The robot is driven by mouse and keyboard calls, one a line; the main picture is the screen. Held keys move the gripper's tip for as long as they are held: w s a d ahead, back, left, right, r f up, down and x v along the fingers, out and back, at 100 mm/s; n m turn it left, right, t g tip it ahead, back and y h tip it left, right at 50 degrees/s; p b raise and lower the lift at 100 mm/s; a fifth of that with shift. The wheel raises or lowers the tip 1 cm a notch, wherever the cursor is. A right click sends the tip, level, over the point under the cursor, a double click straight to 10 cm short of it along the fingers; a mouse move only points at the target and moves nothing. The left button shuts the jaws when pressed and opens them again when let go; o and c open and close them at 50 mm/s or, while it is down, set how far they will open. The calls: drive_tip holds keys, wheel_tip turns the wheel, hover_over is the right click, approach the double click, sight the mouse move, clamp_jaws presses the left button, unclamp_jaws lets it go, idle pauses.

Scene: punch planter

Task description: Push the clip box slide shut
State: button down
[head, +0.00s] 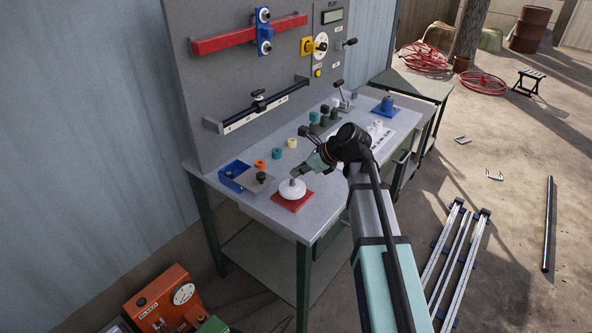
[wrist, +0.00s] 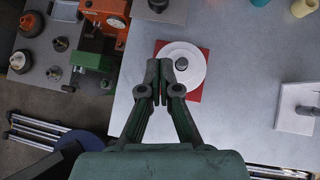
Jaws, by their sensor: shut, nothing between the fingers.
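The clip box appears to be the blue open-topped box (head: 234,172) at the left end of the bench. A flat grey slide (head: 250,183) with a dark knob (head: 261,177) sticks out of its right side, leaving part of the blue interior uncovered. My gripper (head: 298,174) is shut and empty, to the right of the slide. In the wrist view its fingertips (wrist: 166,72) overlap the near left part of a white disc; whether they touch it is unclear.
The white disc (head: 293,190) with a grey knob sits on a red square base (head: 290,203) at the bench's front edge. Orange (head: 260,164), teal (head: 278,154) and cream (head: 292,143) rings lie behind. A grey panel (head: 240,70) with levers rises at the back.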

sight(266, 180)
drive_tip(key=p+x, duration=0.1)
drive_tip(key=x, duration=0.5)
drive_tip(key=shift+w+a+f, duration=0.2)
drive_tip(key=shift+a+f, duration=0.05)
drive_tip(key=a, duration=0.1)
drive_tip(key=w+a, duration=0.1)
drive_tip(key=a+p, duration=0.1)
drive_tip(key=shift+w+f, duration=0.2)
drive_tip(key=shift+w, duration=0.05)
drive_tip(key=shift+w+a+f, duration=0.1)
drive_tip(key=shift+w+a, duration=0.15)
drive_tip(key=shift+a, duration=0.15)
